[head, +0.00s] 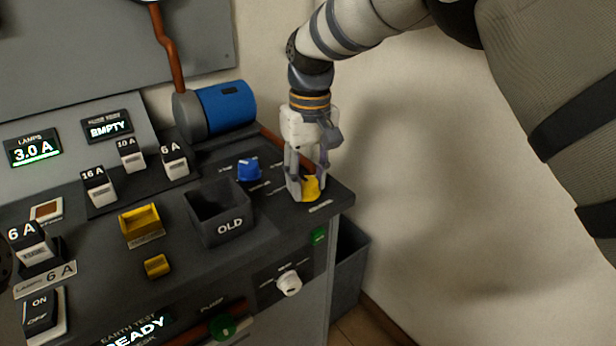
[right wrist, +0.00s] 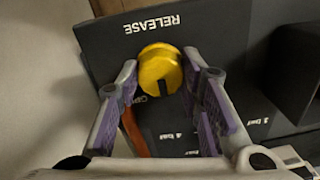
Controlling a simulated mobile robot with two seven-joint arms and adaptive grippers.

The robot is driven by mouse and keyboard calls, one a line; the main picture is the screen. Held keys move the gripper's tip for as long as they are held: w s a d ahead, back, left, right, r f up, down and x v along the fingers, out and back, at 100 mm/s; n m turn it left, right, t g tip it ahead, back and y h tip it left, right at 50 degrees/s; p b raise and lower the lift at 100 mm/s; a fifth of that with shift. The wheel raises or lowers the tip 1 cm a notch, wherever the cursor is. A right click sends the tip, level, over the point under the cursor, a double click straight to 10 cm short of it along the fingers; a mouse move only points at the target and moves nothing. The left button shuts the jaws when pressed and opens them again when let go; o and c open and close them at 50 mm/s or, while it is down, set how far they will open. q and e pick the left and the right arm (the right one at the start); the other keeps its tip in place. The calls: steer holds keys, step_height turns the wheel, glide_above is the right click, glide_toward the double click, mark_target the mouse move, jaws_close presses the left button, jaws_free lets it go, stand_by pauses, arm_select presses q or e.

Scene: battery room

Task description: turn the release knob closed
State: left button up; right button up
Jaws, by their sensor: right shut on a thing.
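The release knob is yellow and round. It sits at the right end of the dark bench top in the head view (head: 311,187), and beside the word RELEASE in the right wrist view (right wrist: 160,68). A black mark on it points to the lower edge of the wrist picture. A small label by the knob is partly hidden. My right gripper (head: 304,188) reaches down from above and is shut on the knob, one finger on each side, as the right wrist view also shows (right wrist: 163,82).
A blue knob (head: 248,169) and an open black OLD bin (head: 218,229) are left of my right gripper. A blue cylinder (head: 228,107) and a copper pipe lie behind. A white knob (head: 289,283) is on the front face. The wall to the right is bare.

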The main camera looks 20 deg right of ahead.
mark_target(308, 180)
steer(key=n, duration=0.4)
steer(key=shift+n, duration=2.6)
steer(key=o, duration=1.2)
steer(key=shift+f, duration=0.1)
steer(key=shift+c, duration=0.2)
step_height(308, 180, up, 12)
steer(key=shift+w+d, duration=0.1)
